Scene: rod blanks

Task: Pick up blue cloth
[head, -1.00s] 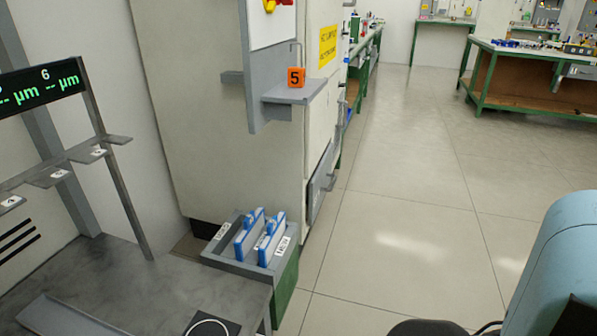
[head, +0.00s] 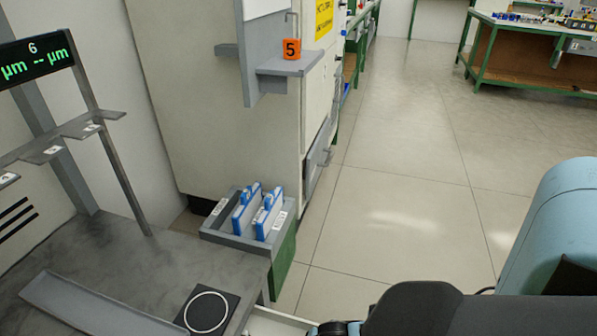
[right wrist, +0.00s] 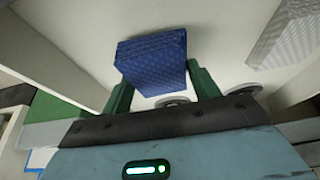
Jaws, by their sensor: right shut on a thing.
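The blue cloth (right wrist: 152,52), a folded block with a fine pattern, shows in the right wrist view. It sits between the two green fingers of my right gripper (right wrist: 162,82), which is shut on it. The cloth is over a pale surface; I cannot tell whether it still touches that surface. In the head view the cloth and the right fingertips are hidden, and only my right arm shows at the lower right. My left gripper is not in view.
A grey patterned block (right wrist: 286,36) lies at the upper right of the wrist view. In the head view, a grey bin (head: 228,238) holds blue-and-white pieces beside the grey bench (head: 150,265). An orange cube marked 5 (head: 291,49) sits on a shelf. The floor to the right is clear.

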